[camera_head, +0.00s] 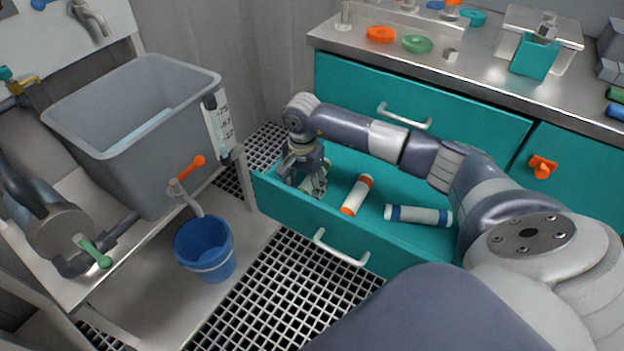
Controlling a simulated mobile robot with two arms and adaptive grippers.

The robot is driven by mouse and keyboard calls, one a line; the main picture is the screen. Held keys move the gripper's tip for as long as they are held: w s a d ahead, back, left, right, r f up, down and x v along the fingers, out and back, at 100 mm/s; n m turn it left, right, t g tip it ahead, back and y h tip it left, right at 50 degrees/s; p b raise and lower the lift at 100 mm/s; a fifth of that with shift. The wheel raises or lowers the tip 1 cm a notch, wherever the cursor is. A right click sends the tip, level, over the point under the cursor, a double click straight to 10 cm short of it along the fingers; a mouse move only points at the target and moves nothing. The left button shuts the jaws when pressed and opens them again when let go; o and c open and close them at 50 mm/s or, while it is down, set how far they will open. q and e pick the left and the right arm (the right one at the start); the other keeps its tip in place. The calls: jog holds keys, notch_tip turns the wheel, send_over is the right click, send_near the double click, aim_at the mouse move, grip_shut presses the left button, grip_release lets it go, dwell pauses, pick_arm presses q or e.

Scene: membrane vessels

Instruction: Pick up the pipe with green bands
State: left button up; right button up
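My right gripper (313,181) points down into the left end of the open teal drawer (290,208). Its fingers are small and partly hidden by its own body, so I cannot tell whether they are open or shut. I cannot make out a pipe with green bands; the drawer floor under and behind the gripper is hidden. A white pipe with orange bands (357,195) lies just right of the gripper, apart from it. A white pipe with blue bands (419,215) lies farther right in the drawer. My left gripper is not in view.
The drawer front has a white handle (341,248). A steel counter (470,62) with orange and green discs stands above. A grey tank (140,150) with an orange-handled valve (187,171) stands left, above a blue bucket (205,249). Floor grating (285,300) lies before the drawer.

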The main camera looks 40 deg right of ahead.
jog(key=c, duration=1.1)
